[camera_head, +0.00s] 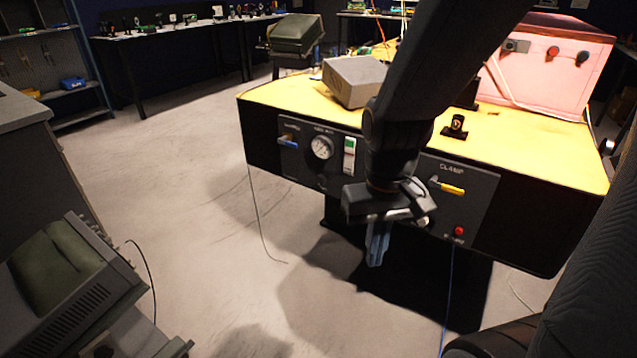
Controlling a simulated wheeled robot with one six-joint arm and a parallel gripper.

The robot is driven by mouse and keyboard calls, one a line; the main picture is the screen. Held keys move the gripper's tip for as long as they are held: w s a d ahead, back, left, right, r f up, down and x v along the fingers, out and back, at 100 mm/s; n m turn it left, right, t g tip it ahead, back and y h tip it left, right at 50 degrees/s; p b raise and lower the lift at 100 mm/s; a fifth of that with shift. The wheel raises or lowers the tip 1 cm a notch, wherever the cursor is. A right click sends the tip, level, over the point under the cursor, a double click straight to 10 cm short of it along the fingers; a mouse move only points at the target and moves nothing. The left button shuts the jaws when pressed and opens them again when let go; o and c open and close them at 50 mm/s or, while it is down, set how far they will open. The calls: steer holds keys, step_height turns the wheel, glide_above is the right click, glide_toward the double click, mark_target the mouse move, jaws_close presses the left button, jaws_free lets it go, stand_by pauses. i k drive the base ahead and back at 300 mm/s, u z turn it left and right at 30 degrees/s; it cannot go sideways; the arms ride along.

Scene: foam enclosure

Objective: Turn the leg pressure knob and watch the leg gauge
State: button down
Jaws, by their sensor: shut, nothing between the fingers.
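A round white gauge (321,147) sits on the left black panel on the front of the yellow-topped table; its label and needle are too small to read. A small dark knob-like part (321,184) shows faintly below the gauge; I cannot tell its setting or whether it is the leg pressure knob. My gripper (376,252) points down in front of the table, to the lower right of the gauge. Its bluish fingers are shut and empty, and appear apart from the panel. My arm and gripper hide the middle of the table front.
A blue-handled lever (288,141) is left of the gauge, and a green-and-white indicator (349,155) right of it. The CLAMP panel holds a yellow lever (447,187) and red button (459,231). A grey box (353,82) stands on the tabletop. Floor at left is open.

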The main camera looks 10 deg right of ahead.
mark_target(320, 179)
steer(key=u, duration=1.45)
steer(key=k, duration=0.75)
steer(key=z, duration=1.1)
steer(key=i, duration=1)
steer(key=z, duration=0.05)
